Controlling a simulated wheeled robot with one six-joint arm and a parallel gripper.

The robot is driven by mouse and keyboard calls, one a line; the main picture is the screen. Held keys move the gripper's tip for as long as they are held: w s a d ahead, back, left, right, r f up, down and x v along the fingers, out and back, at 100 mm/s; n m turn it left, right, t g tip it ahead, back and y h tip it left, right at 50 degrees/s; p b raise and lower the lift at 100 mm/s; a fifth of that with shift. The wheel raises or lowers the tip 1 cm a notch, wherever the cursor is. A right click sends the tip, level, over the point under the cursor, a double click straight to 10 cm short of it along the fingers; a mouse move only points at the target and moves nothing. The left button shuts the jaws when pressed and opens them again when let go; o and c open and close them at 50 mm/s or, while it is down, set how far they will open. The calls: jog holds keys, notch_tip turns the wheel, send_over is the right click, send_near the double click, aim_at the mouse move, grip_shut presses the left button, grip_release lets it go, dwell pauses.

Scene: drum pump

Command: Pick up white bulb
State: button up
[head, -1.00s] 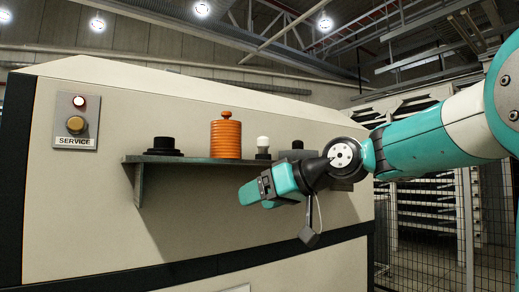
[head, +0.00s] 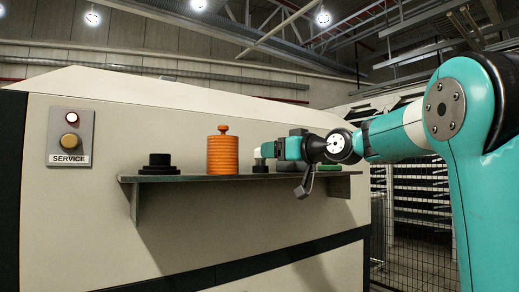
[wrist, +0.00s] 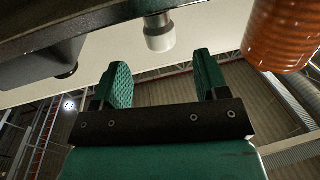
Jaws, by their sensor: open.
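The white bulb (head: 257,153) stands upright in a small black base (head: 260,166) on the shelf, to the right of the orange ribbed jar. My gripper partly covers it in the head view. In the wrist view, which looks upside down, the bulb (wrist: 159,40) hangs from its dark base at top centre. My gripper (head: 266,150) is at about the bulb's height, above the shelf. In the wrist view my gripper (wrist: 163,70) is open, its two green fingers apart and empty. The bulb shows beyond the fingertips, in line with the gap between them.
The orange jar (head: 222,155) stands close left of the bulb, with a black stepped knob (head: 159,164) farther left. A dark item (head: 293,165) and a green one (head: 327,168) sit behind my arm. The shelf (head: 200,179) juts from a beige machine with a service panel (head: 71,137).

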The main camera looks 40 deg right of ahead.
aim_at(260, 159)
jog(key=shift+w+a, duration=0.1)
jog(key=shift+w, duration=0.55)
jog(key=shift+w+a+r+p, duration=0.15)
jog(key=shift+w+p, duration=0.2)
jog(key=shift+p, duration=0.25)
jog(key=w+p, duration=0.3)
jog(key=w, duration=0.1)
jog(key=shift+a, duration=0.35)
jog(key=shift+w+f, duration=0.2)
jog(key=c, duration=1)
jog(key=shift+r, duration=0.1)
